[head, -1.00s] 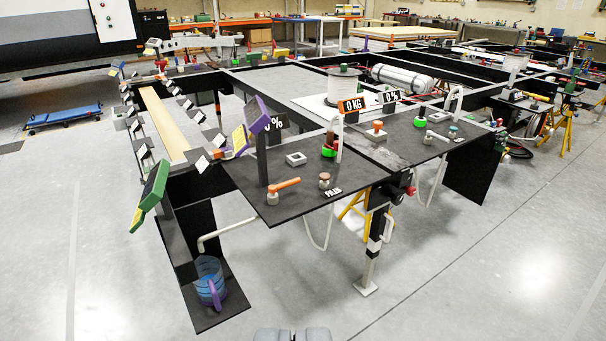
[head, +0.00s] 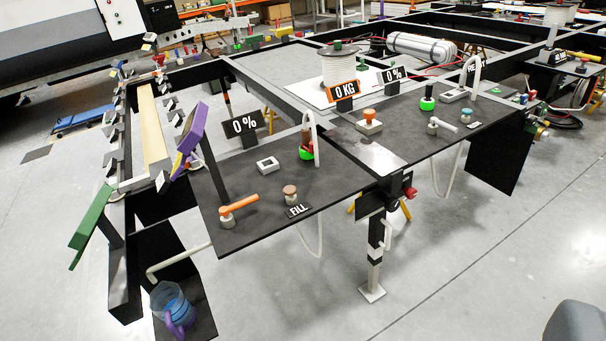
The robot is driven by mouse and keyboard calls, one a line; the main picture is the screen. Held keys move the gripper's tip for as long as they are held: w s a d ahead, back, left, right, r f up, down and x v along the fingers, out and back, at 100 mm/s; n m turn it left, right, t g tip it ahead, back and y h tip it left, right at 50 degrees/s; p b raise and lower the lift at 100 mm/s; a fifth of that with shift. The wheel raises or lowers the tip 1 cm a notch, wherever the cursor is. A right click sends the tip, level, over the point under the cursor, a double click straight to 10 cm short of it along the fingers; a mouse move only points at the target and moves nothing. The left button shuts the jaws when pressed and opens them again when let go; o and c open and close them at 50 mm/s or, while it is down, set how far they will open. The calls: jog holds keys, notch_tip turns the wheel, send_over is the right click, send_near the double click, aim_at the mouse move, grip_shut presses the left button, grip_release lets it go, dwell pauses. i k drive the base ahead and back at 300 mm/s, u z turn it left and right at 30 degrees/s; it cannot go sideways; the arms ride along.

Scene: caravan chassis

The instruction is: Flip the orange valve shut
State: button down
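The orange valve (head: 238,206) stands near the left front corner of the black left-hand panel (head: 235,238). Its orange lever lies roughly level, pointing right and slightly up in the picture from a pale round base. A dark grey rounded part of my gripper (head: 575,325) shows at the bottom right corner. It is far from the valve and in front of the chassis. The rest of the gripper is cut off by the frame, so its opening and fingertips are hidden.
A brown-topped knob (head: 290,193) with a FILL label (head: 298,211) stands right of the valve. A blue jug (head: 172,302) sits below left. Floor in front is clear.

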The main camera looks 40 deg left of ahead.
aim_at(225, 211)
jog(key=u, duration=0.2)
jog(key=i, duration=1)
jog(key=u, duration=0.65)
